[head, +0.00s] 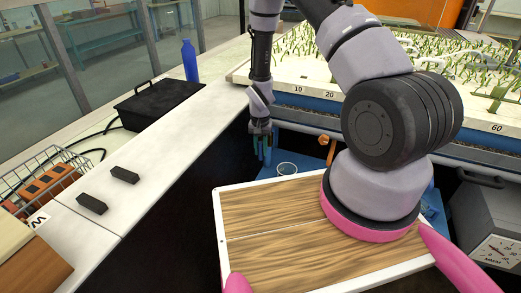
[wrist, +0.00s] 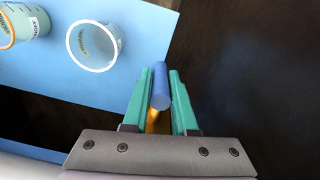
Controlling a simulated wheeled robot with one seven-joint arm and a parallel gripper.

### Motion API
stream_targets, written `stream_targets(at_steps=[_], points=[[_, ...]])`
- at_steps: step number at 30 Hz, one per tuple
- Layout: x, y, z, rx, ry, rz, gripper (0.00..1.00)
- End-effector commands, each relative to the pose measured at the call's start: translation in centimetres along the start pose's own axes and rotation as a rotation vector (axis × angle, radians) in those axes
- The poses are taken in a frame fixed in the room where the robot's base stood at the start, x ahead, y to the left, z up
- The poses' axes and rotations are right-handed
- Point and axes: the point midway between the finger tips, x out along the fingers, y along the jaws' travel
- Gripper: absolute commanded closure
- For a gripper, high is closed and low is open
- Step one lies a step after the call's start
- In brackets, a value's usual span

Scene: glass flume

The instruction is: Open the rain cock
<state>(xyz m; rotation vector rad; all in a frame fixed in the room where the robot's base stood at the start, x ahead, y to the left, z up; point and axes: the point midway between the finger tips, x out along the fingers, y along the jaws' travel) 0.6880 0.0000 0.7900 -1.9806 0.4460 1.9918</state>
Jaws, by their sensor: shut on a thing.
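My gripper (wrist: 160,73) has its teal fingers on either side of a blue rod (wrist: 161,88) in the wrist view and is shut on it. A brass-coloured part (wrist: 153,118) shows below the rod, between the fingers. This looks like the rain cock's handle, but most of its body is hidden. In the head view my gripper (head: 262,147) points down beside the flume's near left corner, and the rod cannot be made out there.
A clear cup (wrist: 93,46) stands on a blue surface (wrist: 120,80), left of my gripper; an orange-rimmed cup (wrist: 24,24) is beyond it. In the head view, the planted flume bed (head: 330,65) lies behind; a white counter (head: 160,150) with a black box (head: 158,103) runs along the left.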

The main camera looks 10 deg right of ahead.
Motion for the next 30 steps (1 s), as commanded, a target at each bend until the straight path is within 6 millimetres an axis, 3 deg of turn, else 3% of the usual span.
stream_targets(at_steps=[12,23,24,26,30], points=[[0.03,0.26,0.15,-0.005,-0.043,0.219,1.00],[-0.08,0.35,0.08,-0.002,-0.046,0.240,1.00],[-0.08,0.35,0.08,-0.003,-0.046,0.239,0.71],[-0.08,0.35,0.09,-0.002,-0.046,0.239,0.48],[-0.08,0.38,0.09,-0.001,-0.047,0.240,0.45]])
